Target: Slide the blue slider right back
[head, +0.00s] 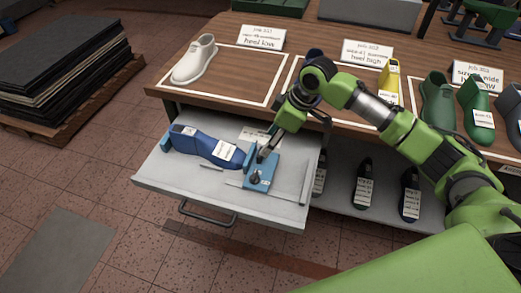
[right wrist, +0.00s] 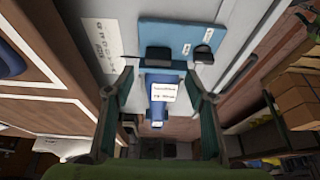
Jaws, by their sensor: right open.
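The blue slider (head: 262,174) is at the right part of the open drawer, with an upright jaw, a dark knob and a small label. A blue shoe last (head: 205,146) with white labels lies left of it, its toe close to the upright jaw. A blue end stop (head: 165,144) stands at the last's heel. My right gripper (head: 267,150) is open and low over the slider, partly hiding it. In the right wrist view the slider's blue plate (right wrist: 180,36) lies beyond the spread fingers (right wrist: 158,82); contact cannot be told. My left gripper is not in view.
The grey drawer (head: 190,185) is pulled out under the wooden table (head: 240,88). The table bears a white last (head: 195,60), a yellow last (head: 390,76), green lasts (head: 438,100) and label cards. Dark lasts (head: 363,182) stand on a shelf right of the drawer.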

